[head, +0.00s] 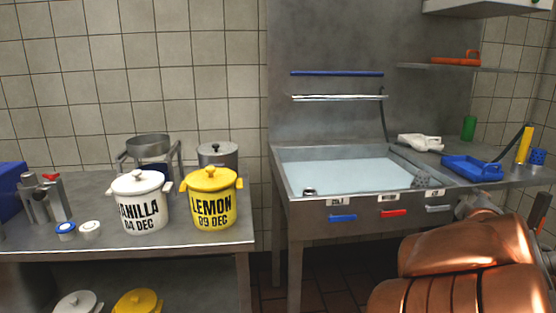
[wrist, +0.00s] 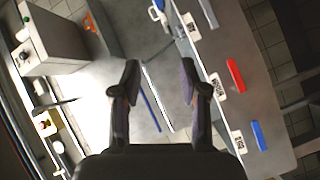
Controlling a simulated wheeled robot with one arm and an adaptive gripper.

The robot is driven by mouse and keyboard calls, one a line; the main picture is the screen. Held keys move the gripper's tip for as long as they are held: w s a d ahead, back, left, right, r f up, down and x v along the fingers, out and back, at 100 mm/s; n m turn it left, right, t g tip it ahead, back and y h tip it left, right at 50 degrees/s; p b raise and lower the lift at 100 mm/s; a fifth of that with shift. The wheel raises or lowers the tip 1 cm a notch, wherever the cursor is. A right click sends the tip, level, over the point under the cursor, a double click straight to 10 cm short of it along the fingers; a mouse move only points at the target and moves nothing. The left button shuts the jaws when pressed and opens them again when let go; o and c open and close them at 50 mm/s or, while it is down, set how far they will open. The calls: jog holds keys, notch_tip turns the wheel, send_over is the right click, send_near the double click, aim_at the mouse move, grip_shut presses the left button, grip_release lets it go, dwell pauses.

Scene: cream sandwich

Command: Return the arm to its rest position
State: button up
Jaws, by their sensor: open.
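My gripper (wrist: 158,82) shows in the wrist view with its two dark fingers spread apart. Nothing is between them. Beyond the fingers is the sink unit, with its red handle (wrist: 236,76) and blue handle (wrist: 259,136) on the front, to the right of the fingers. In the head view my copper-coloured arm fills the lower right corner, in front of the sink unit's right end. The fingertips cannot be made out in that view.
In the head view, a white vanilla pot (head: 140,203) and a yellow lemon pot (head: 213,199) stand lidded on the left table (head: 190,238). The water-filled sink (head: 345,174) is at centre. A blue tray (head: 471,168) lies on the right counter. A floor gap separates table and sink.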

jog(key=s+a+r+m+g+y+p, duration=0.2)
jog(key=s+a+g+p, duration=0.3)
jog(key=s+a+p, duration=0.3)
jog(key=s+a+r+m+g+y+p, duration=0.2)
jog(key=s+a+g+p, duration=0.4)
jog(key=s, duration=0.9)
jog(key=s+a+r+m+g+y+p, duration=0.2)
jog(key=s+a+m+g+y+p, duration=0.1)
jog(key=s+a+p, duration=0.7)
jog(key=shift+s+a+m+g, duration=0.5)
jog(key=shift+s+g, duration=0.45)
jog(key=shift+g, duration=0.25)
